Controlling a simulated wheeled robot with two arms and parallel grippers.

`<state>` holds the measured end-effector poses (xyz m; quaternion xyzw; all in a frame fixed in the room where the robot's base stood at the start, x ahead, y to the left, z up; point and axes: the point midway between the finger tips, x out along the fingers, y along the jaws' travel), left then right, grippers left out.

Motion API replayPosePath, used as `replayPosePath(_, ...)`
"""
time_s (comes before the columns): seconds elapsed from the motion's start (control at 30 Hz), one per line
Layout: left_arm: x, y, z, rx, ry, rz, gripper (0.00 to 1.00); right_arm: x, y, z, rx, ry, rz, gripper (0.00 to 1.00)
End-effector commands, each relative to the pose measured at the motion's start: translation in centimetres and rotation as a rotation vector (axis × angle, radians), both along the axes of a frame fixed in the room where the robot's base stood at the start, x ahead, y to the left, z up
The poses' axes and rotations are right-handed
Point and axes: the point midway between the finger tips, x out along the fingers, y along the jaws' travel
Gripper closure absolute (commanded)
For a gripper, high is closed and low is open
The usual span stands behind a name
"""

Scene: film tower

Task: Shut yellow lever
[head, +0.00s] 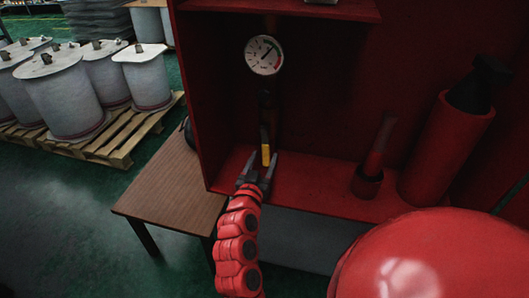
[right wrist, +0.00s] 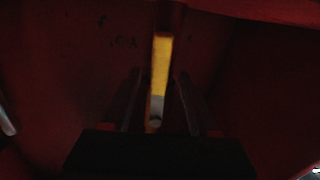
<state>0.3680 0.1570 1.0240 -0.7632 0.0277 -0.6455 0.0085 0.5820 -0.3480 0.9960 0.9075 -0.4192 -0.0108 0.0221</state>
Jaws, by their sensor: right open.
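The yellow lever (head: 265,154) hangs down below the pressure gauge (head: 264,55) inside the red cabinet in the head view. My right gripper (head: 262,163) is open, its two fingertips just at the lever's lower end, one to each side. In the right wrist view the yellow lever (right wrist: 161,65) stands upright in the picture, with a grey metal part at its lower end. The dark fingers of my right gripper (right wrist: 160,92) lie to its left and right with gaps. Whether they touch it is hard to tell in the dark picture. My left gripper is not in view.
The red cabinet (head: 320,190) has side walls and a shelf above. A red cylinder (head: 440,145) and a smaller red fitting (head: 370,170) stand at its right. A wooden table (head: 165,190) is at the left. Grey drums on a pallet (head: 125,150) stand behind it.

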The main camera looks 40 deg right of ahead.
Motion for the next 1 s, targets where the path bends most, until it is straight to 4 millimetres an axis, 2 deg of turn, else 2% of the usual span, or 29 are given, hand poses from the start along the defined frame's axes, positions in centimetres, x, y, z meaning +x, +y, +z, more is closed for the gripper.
replayPosePath(0.13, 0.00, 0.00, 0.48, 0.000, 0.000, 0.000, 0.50, 0.82, -1.03, 0.14, -0.002, -0.001, -0.001, 0.40)
replayPosePath(0.47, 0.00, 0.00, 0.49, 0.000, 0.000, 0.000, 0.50, 1.09, -1.24, -0.04, -0.001, 0.000, 0.002, 0.40)
replayPosePath(0.57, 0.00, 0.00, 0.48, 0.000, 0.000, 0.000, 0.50, 1.08, -1.23, -0.03, -0.001, 0.000, 0.002, 0.54)
replayPosePath(0.8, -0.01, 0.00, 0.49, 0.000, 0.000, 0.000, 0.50, 1.07, -1.23, -0.03, -0.001, 0.000, 0.002, 0.98)
replayPosePath(0.83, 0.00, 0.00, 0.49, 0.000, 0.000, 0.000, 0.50, 1.07, -1.23, -0.03, -0.001, 0.000, 0.002, 1.00)
replayPosePath(1.0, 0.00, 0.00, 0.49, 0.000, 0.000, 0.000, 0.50, 1.07, -1.23, -0.02, -0.001, 0.000, 0.001, 1.00)
